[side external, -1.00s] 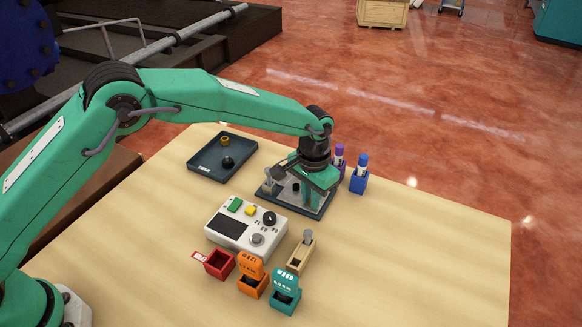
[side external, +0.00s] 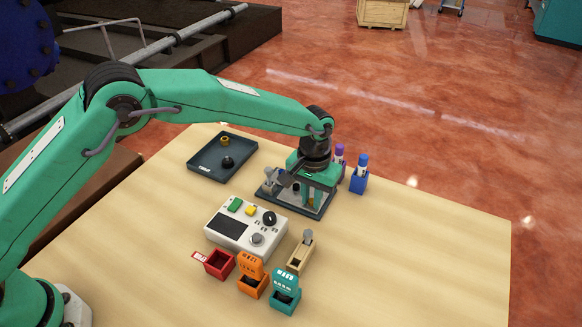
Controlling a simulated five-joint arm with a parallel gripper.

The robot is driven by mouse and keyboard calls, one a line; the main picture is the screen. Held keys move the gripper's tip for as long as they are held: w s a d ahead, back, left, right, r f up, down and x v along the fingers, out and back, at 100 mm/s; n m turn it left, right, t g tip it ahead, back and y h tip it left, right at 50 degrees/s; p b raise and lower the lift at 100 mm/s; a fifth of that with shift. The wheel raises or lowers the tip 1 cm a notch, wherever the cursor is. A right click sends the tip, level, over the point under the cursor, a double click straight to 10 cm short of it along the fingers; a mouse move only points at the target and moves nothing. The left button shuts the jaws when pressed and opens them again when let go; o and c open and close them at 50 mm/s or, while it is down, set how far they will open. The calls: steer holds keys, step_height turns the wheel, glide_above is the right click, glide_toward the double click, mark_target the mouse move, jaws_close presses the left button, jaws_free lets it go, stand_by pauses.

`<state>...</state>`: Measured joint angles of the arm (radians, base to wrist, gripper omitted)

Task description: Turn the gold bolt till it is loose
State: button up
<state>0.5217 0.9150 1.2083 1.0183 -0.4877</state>
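My gripper (side external: 314,188) points down over the right part of a dark fixture plate (side external: 270,199) on the table. A small gold patch, perhaps the gold bolt (side external: 311,201), shows low beside its green fingers. The fingers hide most of it, so I cannot tell whether they are shut on it or how far it is screwed in. Grey and dark upright parts (side external: 268,176) stand on the plate's left side.
A dark tray (side external: 200,168) at the back left holds a gold ring-like part and a black knob. A white control box (side external: 225,229) and several small coloured boxes stand in front. The table's right side is clear.

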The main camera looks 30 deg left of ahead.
mark_target(311, 202)
steer(key=o, duration=0.4)
steer(key=shift+c, duration=0.2)
steer(key=shift+r, duration=3.95)
